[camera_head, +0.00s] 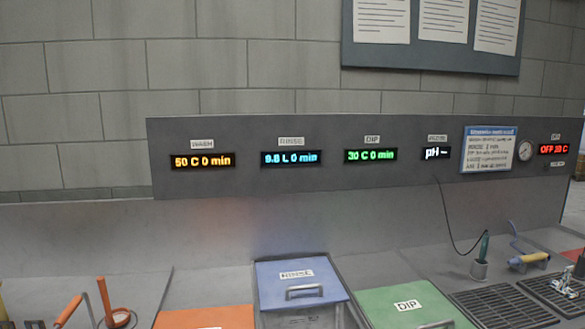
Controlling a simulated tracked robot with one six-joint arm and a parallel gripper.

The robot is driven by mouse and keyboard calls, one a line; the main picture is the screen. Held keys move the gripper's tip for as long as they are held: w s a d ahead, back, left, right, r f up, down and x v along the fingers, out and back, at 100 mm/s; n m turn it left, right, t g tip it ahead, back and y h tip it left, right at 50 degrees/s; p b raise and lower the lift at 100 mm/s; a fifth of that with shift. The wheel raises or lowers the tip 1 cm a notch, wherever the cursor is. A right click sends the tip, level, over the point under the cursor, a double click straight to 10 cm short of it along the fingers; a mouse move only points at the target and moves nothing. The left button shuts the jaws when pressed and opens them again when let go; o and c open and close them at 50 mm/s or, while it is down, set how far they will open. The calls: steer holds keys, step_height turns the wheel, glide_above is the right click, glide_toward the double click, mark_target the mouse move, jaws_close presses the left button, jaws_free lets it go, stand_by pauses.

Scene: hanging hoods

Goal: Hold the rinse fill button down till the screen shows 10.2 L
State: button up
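The rinse screen (291,158) is on the grey back panel under a RINSE label. It shows blue text that reads about 9.8 L 0 min, slightly blurred. The rinse tank (300,287) stands below it with a blue lid, a RINSE label and a metal handle; the lid is shut. The rinse fill button cannot be made out in this view. My gripper is not in view.
The wash screen (203,161) reads about 50 C 0 min; the dip screen (370,155) reads 30 C 0 min. An orange lid (205,318) and a green lid (410,306) flank the rinse tank. Dark grates (502,305), a probe in a holder (480,262) and a yellow-handled tool (530,259) are right.

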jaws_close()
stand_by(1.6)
